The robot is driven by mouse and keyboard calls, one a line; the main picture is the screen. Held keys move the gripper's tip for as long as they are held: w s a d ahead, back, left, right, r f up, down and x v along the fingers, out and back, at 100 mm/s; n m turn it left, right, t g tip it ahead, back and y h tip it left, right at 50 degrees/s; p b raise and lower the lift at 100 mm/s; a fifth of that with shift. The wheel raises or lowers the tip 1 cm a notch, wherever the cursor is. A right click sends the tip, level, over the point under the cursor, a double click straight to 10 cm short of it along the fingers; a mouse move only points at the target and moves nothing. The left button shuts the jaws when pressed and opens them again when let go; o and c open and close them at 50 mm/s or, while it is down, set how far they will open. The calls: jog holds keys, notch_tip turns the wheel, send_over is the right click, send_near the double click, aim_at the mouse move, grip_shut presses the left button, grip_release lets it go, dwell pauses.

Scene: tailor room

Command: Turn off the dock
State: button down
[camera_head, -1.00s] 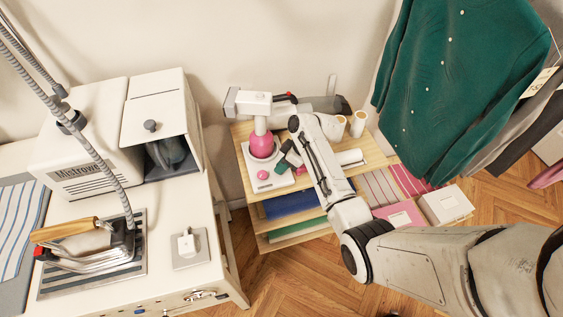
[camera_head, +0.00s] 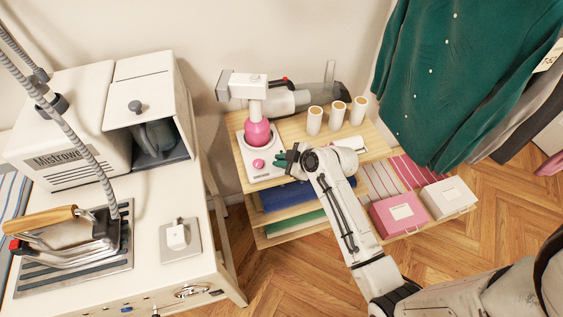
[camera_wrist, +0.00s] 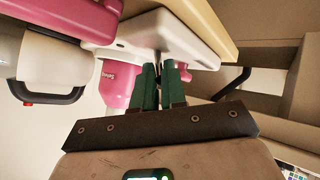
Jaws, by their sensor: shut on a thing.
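The dock (camera_head: 266,177) is a white base with a pink round button (camera_head: 258,163), on the wooden shelf unit. A white device with a pink bulb (camera_head: 258,132) stands on it. My gripper (camera_head: 284,160) is at the dock's right side, right of the button. In the wrist view my gripper's green fingertips (camera_wrist: 160,72) are close together against the white dock (camera_wrist: 185,38), shut on a small dark part at its edge. This part is mostly hidden between the fingers. A pink cylinder with lettering (camera_wrist: 118,84) is just left of the fingers.
Several white spools (camera_head: 337,115) stand behind my gripper on the top shelf (camera_head: 375,146). Pink and white boxes (camera_head: 399,212) sit at the lower right. An iron (camera_head: 70,235) rests on the white ironing station (camera_head: 165,205) at the left. Green clothing hangs at the right.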

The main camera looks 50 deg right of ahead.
dwell(0.4)
jog(key=c, duration=1.5)
grip_release()
jog(key=shift+c, duration=0.2)
jog(key=v, duration=1)
jog(key=shift+s+r, duration=0.15)
jog(key=shift+s, duration=0.25)
jog(key=s+a+f+m+g, duration=0.2)
jog(key=s+a+m+g, duration=0.1)
jog(key=s+a, duration=0.4)
jog(key=s+a+f+m+g+h, duration=0.1)
jog(key=s+a+f+m+g, duration=0.2)
jog(key=s+a+g, duration=0.3)
jog(key=shift+s+a+g, duration=0.3)
jog(key=shift+s+a, duration=0.6)
jog(key=shift+s, duration=0.2)
